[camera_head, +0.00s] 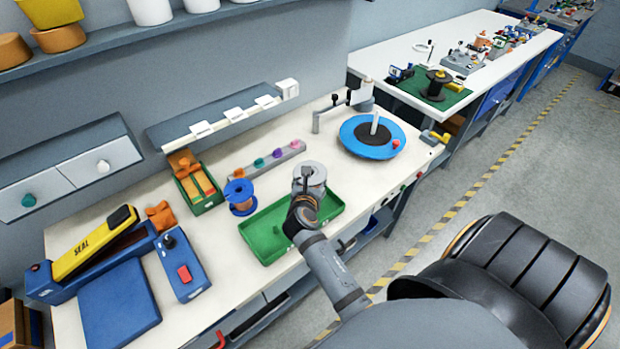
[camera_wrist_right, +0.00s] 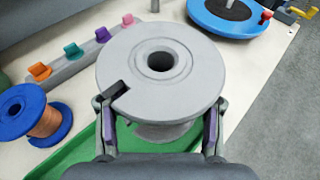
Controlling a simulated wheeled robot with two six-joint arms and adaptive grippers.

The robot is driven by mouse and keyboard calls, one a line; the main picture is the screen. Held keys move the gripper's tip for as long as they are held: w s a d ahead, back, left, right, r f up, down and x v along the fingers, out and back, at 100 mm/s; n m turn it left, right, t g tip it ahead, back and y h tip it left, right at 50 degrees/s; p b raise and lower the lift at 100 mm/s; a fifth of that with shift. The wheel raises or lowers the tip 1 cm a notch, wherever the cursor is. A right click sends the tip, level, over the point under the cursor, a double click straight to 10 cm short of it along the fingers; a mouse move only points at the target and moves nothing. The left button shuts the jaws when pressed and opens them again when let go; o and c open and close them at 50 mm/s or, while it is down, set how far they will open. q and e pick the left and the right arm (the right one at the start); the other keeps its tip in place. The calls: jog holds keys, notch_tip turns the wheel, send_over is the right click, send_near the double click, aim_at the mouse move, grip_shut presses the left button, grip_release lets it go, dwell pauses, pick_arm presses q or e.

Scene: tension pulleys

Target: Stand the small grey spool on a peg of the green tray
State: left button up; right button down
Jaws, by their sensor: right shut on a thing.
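The small grey spool (camera_head: 312,172) is held up over the far right part of the green tray (camera_head: 262,237) in the head view. In the right wrist view the spool (camera_wrist_right: 160,68) fills the middle, its round flange and centre hole facing the camera. My right gripper (camera_wrist_right: 160,125) is shut on the spool, one finger on each side below the top flange. The green tray (camera_wrist_right: 85,157) shows below it in the wrist view. The pegs of the tray are hard to make out; the arm and spool cover part of it. My left gripper is not in view.
A blue turntable (camera_head: 370,137) is at the right. A yellow-and-blue sealer (camera_head: 95,243) and a blue box (camera_head: 183,265) stand left.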

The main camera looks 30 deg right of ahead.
jog(key=shift+f, duration=0.6)
dwell(0.4)
jog(key=shift+p, duration=0.3)
jog(key=shift+f, duration=0.25)
jog(key=shift+f+b, duration=0.55)
jog(key=shift+f, duration=0.75)
dwell(0.3)
jog(key=shift+p, duration=0.4)
jog(key=shift+f, duration=0.2)
